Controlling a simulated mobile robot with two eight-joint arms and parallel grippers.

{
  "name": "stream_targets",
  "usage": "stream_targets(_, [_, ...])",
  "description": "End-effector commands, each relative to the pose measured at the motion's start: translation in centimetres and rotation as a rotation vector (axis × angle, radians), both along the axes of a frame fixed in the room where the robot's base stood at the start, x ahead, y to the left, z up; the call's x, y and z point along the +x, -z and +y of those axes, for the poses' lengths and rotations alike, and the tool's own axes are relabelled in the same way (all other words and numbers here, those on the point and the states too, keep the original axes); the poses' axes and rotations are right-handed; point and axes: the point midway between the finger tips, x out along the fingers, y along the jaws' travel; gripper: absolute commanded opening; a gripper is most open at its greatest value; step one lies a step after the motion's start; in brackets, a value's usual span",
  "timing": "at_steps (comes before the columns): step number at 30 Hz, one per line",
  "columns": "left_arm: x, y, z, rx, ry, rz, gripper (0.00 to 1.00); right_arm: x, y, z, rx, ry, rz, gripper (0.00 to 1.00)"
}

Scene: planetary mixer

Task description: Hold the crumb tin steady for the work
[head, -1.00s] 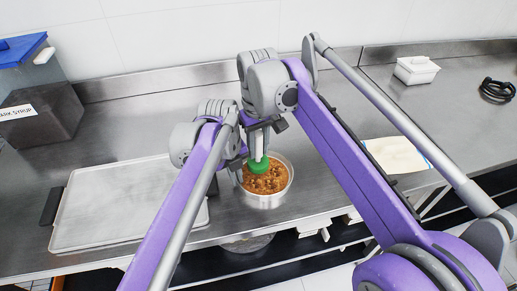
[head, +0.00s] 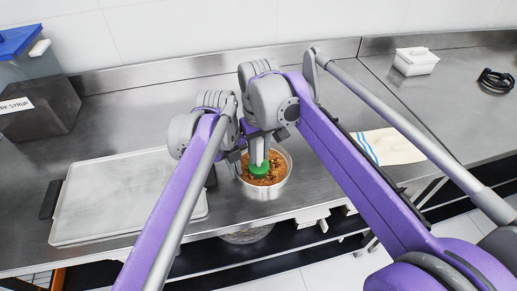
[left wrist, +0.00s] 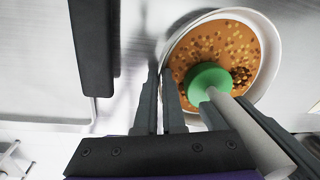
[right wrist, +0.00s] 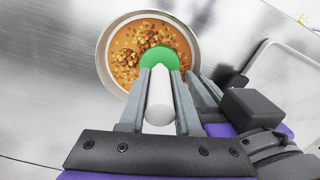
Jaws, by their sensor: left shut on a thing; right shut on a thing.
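The crumb tin (head: 268,191) is a round metal tin of brown crumbs at the counter's front edge. It also shows in the left wrist view (left wrist: 273,67) and the right wrist view (right wrist: 104,62). My left gripper (left wrist: 167,78) is shut on the tin's wall at its left side; the exact contact is partly hidden. My right gripper (right wrist: 160,75) is shut on the pale handle (right wrist: 158,103) of a tamper. The tamper's round green head (head: 259,171) is on the crumbs, left of the tin's middle, and also shows in the left wrist view (left wrist: 205,78).
A baking tray (head: 105,200) lies on the left. A syrup bin (head: 40,105) stands behind it. A striped cloth or sheet (head: 397,147), a white lidded box (head: 416,61) and a black coil (head: 496,82) are on the right. Counter behind the tin is clear.

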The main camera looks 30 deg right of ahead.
Motion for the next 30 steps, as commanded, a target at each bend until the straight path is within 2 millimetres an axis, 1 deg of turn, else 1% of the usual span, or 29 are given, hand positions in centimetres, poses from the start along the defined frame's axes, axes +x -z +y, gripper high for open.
stream_targets(9, [0.0, 0.01, 0.0, 0.0, 0.0, 0.0, 0.0, 0.01, 0.07, 0.0, 0.0, 0.0, 0.0, 0.0])
stream_targets(16, [0.0, 0.01, 0.0, 0.0, 0.0, 0.0, 0.0, 0.02, 0.66, -0.01, 0.0, 0.0, 0.0, 0.0])
stream_targets(30, [0.0, 0.01, 0.0, 0.0, 0.0, 0.0, 0.0, 0.02, 0.38, -0.01, 0.0, 0.0, 0.0, 0.0])
